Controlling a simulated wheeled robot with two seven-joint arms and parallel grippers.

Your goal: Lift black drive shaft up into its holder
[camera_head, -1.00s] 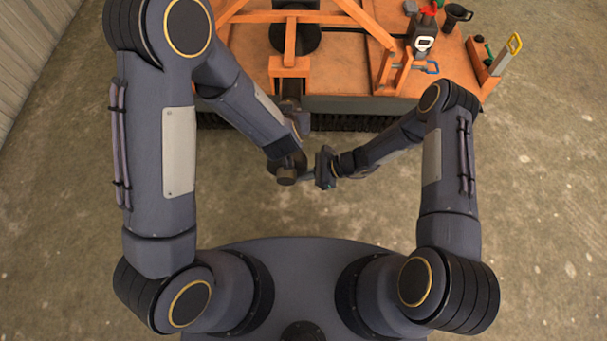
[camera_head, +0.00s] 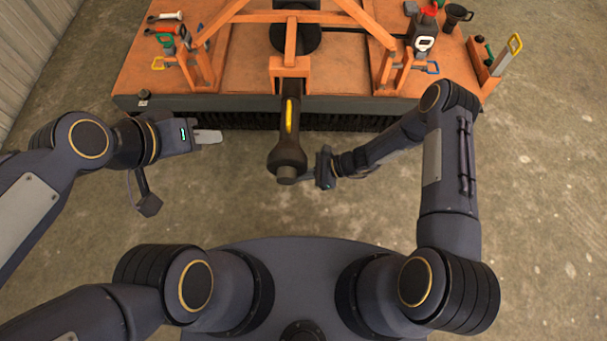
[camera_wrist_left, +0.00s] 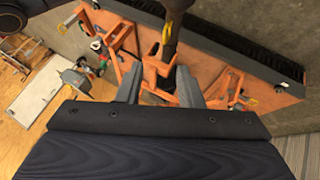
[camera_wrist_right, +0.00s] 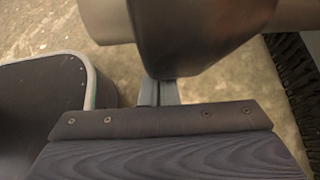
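The black drive shaft (camera_head: 287,150) sticks out toward me from the implement's front, with a yellow stripe along it and a thick rounded near end. Its far end meets the orange holder bracket (camera_head: 289,68); whether it rests in it is unclear. The shaft also shows in the left wrist view (camera_wrist_left: 172,25), and its thick end fills the top of the right wrist view (camera_wrist_right: 190,35). My right gripper (camera_head: 308,177) is beside and partly under that end, fingers together, tips hidden by the shaft. My left gripper (camera_head: 210,136) is open and empty, left of the shaft.
The orange implement deck (camera_head: 240,60) spans the back, with a black brush (camera_head: 230,120) below its front edge. Tools lie on both sides, with a black mug (camera_head: 456,16) at the right. Concrete floor is clear around the shaft.

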